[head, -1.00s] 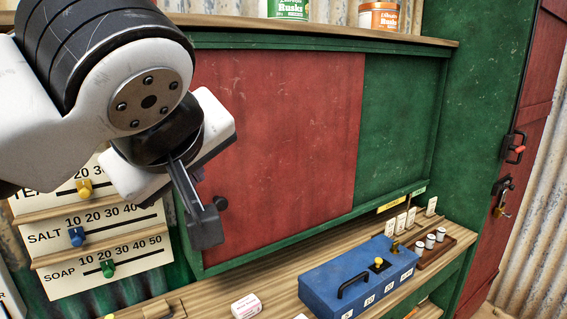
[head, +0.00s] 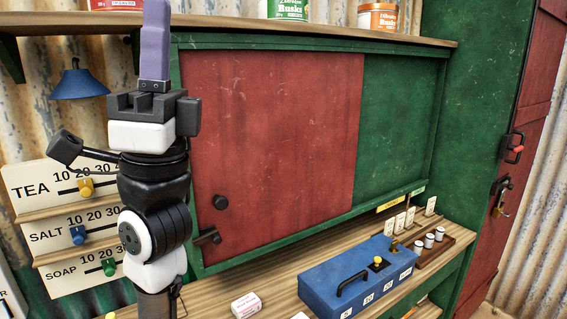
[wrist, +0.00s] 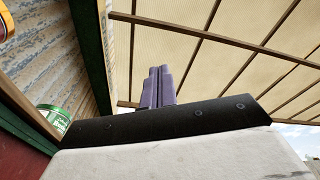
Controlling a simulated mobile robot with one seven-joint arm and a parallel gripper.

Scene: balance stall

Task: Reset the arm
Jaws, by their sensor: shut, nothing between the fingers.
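My gripper (head: 155,40) points straight up in the head view, in front of the left edge of the cabinet with the red sliding door (head: 280,140). Its purple fingers are together with nothing between them. The wrist view shows the same fingers (wrist: 158,88) side by side, pointing up toward the roof (wrist: 240,50). My arm stands upright below the gripper, at the left of the head view.
A blue box (head: 345,285) with a black handle sits on the wooden counter (head: 280,290). Price boards with coloured sliders, such as the TEA board (head: 45,182), hang behind my arm. A shelf (head: 330,32) with tins runs above the cabinet. A blue lamp (head: 80,82) hangs at the left.

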